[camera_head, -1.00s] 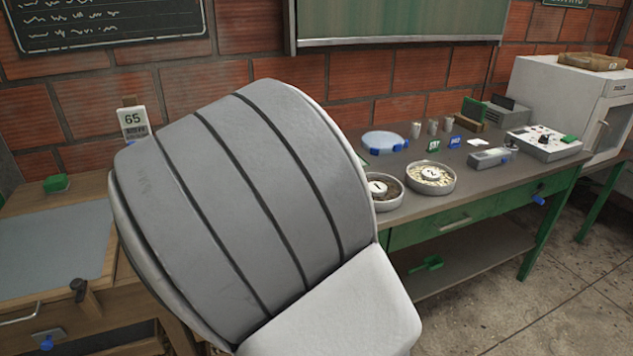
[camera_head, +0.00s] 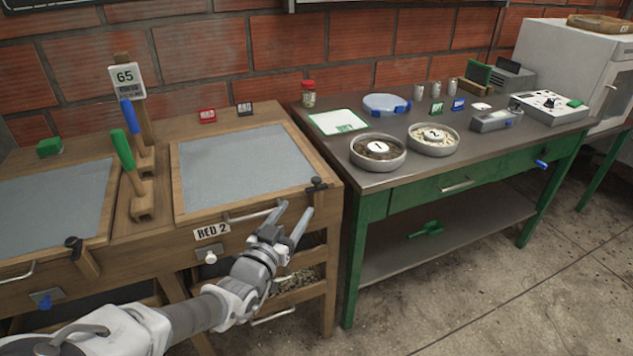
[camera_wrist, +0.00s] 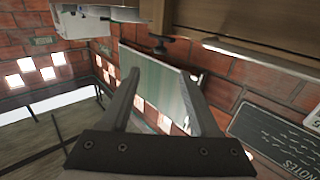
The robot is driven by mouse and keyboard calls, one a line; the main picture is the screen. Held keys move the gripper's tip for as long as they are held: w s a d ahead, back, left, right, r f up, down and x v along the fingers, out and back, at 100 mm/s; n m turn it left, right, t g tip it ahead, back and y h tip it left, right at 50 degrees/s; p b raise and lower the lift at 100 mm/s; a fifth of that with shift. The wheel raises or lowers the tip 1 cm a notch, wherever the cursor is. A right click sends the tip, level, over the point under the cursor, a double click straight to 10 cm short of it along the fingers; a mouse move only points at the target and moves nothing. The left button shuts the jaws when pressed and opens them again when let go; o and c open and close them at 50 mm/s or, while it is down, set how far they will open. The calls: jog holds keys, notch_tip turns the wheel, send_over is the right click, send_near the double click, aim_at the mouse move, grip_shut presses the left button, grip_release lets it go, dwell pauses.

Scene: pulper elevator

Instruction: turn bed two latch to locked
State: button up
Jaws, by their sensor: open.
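The wooden drying bed marked with a BED 2 label (camera_head: 212,231) has a grey mesh top (camera_head: 245,168). A dark knob on a wooden piece, which looks like its latch (camera_head: 317,184), is at the front right corner.
A metal handle (camera_head: 250,215) runs along the bed's front edge, close to my fingers. A white knob (camera_head: 209,257) is below the label. A green table (camera_head: 400,208) with dishes stands to the right. Green and blue handled tools (camera_head: 137,170) are left. Open floor is front right.

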aim_at(314, 183)
jog(key=b+x, duration=0.1)
jog(key=x, duration=1.2)
jog(key=shift+w+b, duration=0.2)
jog(key=shift+b, duration=0.15)
grip_shut()
